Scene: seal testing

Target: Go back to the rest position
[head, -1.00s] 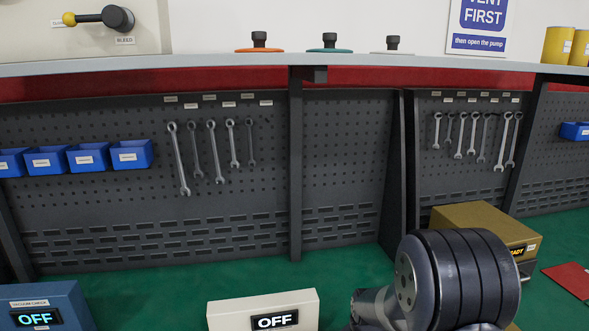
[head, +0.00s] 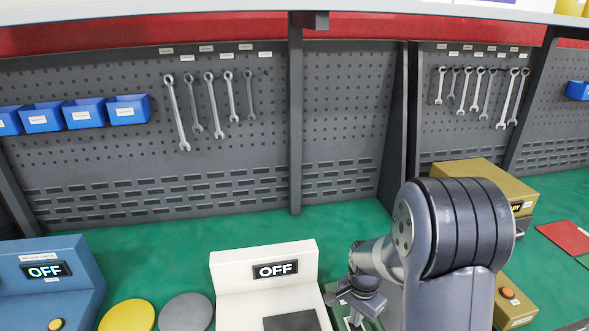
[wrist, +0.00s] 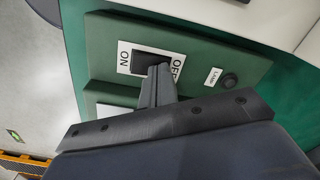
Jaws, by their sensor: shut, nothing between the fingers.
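My gripper (wrist: 158,85) is shut and empty in the wrist view. Its fingertips lie in front of a black rocker switch (wrist: 150,64) on a white plate marked ON and OFF. Whether they touch it, I cannot tell.
A white unit (head: 264,252) with an OFF display stands left of my arm. A blue unit (head: 85,262), also OFF, is at the far left. Yellow (head: 127,316) and grey (head: 186,312) discs lie between them. A tan box (head: 468,170) stands behind my arm. Green bench is clear towards the pegboard.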

